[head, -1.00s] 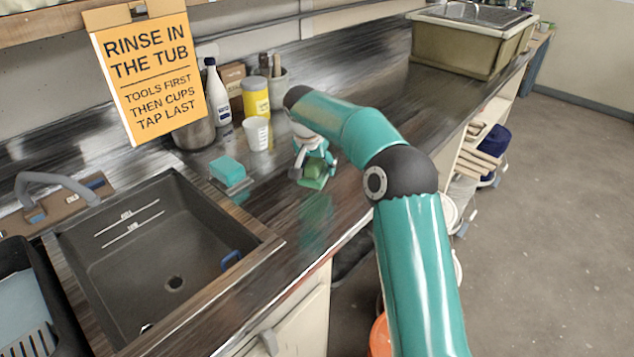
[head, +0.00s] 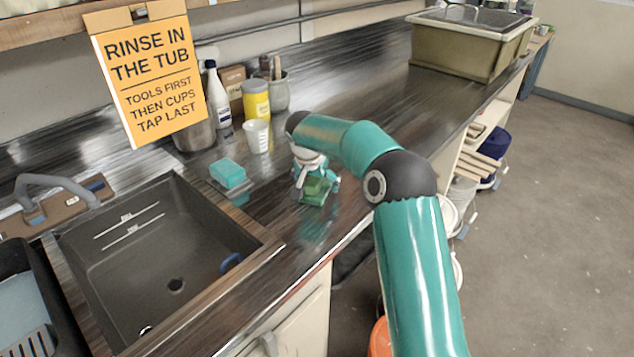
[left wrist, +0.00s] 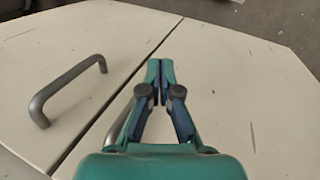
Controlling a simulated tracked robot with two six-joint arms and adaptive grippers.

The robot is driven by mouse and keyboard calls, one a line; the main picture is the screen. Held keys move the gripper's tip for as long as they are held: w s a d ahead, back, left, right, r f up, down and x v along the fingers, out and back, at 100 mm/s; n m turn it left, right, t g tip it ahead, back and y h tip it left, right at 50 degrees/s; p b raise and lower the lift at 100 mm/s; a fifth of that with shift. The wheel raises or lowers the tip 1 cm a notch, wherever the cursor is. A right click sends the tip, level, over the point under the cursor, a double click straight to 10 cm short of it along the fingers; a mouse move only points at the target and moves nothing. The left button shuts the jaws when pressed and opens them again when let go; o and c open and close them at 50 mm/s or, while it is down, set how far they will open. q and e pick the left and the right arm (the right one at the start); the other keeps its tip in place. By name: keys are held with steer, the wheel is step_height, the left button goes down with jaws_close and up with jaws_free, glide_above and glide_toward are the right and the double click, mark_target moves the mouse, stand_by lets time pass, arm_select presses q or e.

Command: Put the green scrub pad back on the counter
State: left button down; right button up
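The green scrub pad (head: 318,188) is between the fingers of my right gripper (head: 317,182), low over the counter (head: 345,205), to the right of the sink. The fingers appear closed on its two sides. The pad is at or very near the counter surface; I cannot tell whether it touches. My arm and wrist hide part of the area behind it. My left gripper (left wrist: 160,72) is shut and empty, its fingertips together in front of pale cabinet doors. It is out of the head view.
A teal sponge (head: 228,173) sits left of the pad. A white cup (head: 257,136), a yellow jar (head: 255,101), a white bottle (head: 218,95) and a metal pot (head: 196,135) stand behind. The sink (head: 160,255) lies left. The counter toward the far tub (head: 465,45) is clear.

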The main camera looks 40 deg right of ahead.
steer(key=v, duration=1.2)
steer(key=shift+s, duration=0.15)
stand_by(0.4)
